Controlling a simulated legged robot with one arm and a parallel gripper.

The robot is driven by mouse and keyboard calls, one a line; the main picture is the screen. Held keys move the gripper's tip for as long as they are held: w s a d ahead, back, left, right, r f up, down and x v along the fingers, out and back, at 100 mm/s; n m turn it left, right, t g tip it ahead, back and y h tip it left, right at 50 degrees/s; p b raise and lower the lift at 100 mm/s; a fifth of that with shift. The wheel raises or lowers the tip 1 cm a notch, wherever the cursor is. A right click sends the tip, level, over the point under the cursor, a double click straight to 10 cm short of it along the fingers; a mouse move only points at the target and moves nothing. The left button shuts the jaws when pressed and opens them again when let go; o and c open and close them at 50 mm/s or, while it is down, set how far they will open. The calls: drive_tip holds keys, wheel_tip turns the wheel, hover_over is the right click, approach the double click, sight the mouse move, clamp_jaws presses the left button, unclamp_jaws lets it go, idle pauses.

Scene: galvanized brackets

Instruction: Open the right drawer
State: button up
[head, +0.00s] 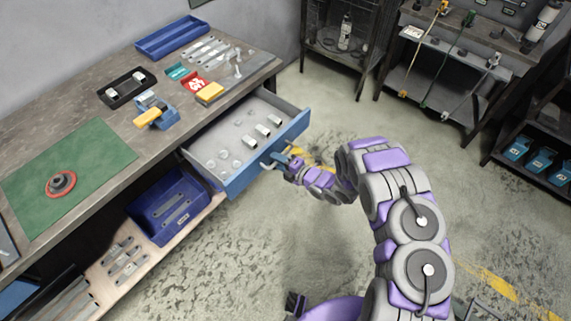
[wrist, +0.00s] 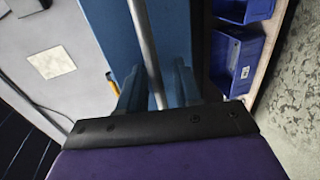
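The right drawer (head: 270,157) is blue-fronted with a pale grey inside. It stands pulled out from under the workbench, with several small metal pieces on its floor. Its bar handle (head: 275,160) is on the front face. My gripper (head: 284,163) is at this handle, outside the drawer front. In the wrist view the grey handle bar (wrist: 147,45) runs between the two dark fingers of my gripper (wrist: 158,88), in front of the blue drawer front (wrist: 110,30). Whether the fingers press on the bar cannot be told.
The workbench (head: 75,110) carries a green mat (head: 65,165), a blue tray (head: 172,38), a clamp-like blue and yellow tool (head: 157,113) and small parts. A blue bin (head: 168,205) sits on the shelf below. The floor right of the drawer is clear. Dark racks stand at the back right.

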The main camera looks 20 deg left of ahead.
drive_tip(key=p+v, duration=0.2)
drive_tip(key=v, duration=1.5)
drive_tip(key=shift+s, duration=0.1)
drive_tip(key=shift+f, duration=0.1)
